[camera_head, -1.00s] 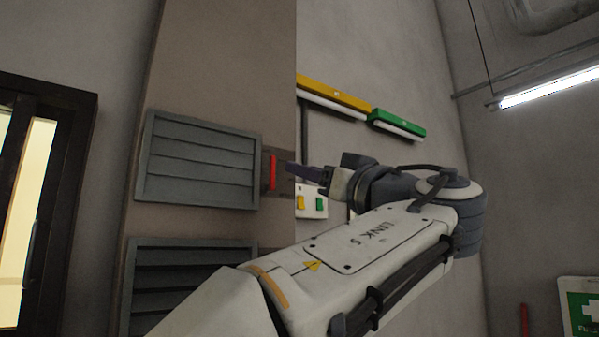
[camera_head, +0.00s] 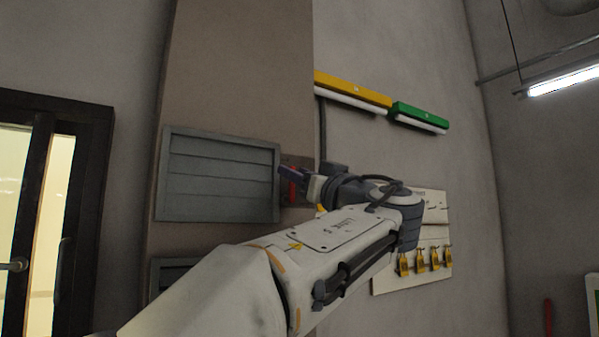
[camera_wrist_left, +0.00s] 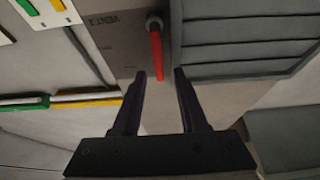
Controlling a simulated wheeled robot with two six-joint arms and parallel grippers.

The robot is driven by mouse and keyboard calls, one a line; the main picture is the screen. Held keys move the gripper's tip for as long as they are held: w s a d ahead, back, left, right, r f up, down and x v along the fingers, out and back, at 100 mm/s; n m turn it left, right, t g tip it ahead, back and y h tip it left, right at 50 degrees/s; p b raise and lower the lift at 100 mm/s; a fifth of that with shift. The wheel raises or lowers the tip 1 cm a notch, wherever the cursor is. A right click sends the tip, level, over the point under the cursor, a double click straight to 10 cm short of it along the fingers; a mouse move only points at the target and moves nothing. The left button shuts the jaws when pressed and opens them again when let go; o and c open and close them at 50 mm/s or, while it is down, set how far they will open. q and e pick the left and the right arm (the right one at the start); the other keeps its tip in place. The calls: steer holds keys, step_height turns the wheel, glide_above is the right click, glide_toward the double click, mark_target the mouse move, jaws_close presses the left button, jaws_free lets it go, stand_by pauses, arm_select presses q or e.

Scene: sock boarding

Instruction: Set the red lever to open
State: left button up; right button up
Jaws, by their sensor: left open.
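The red lever (camera_head: 293,189) is on a plate beside a grey louvred vent (camera_head: 218,178) on the pillar, partly covered by my left gripper (camera_head: 288,173) in the head view. The vent's slats look flat and shut. In the left wrist view the red lever (camera_wrist_left: 156,52) runs from a dark round pivot toward my open left gripper (camera_wrist_left: 160,74), its free end between the two fingertips. No contact with either finger shows. The plate (camera_wrist_left: 118,28) is marked "VENT 2". My right gripper is out of view.
A second vent (camera_head: 172,270) lies below, mostly hidden by my left arm. Yellow (camera_head: 350,92) and green (camera_head: 420,115) light housings are on the wall at right. A pale board (camera_head: 432,272) with several yellow tags hangs behind my arm. A dark-framed door (camera_head: 92,200) stands at left.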

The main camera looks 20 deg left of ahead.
arm_select(q)
jaws_close()
steer(key=shift+w+d+f+m+t+h+b, duration=0.2)
steer(key=shift+w+d+f+m+t+h, duration=0.3)
steer(key=shift+m+h, duration=1.65)
steer(key=shift+w+d+f+m+t+h+b, duration=0.25)
steer(key=shift+w+d+f+m+t+h, duration=0.25)
steer(key=shift+m, duration=3.5)
steer(key=shift+w+d+f+m+t+h+b, duration=0.25)
steer(key=shift+w+f+m+t+h, duration=0.6)
steer(key=shift+m, duration=2.2)
steer(key=shift+s+d+r+g+h, duration=0.15)
steer(key=shift+r+g+h, duration=0.15)
steer(key=shift+g, duration=0.15)
jaws_free()
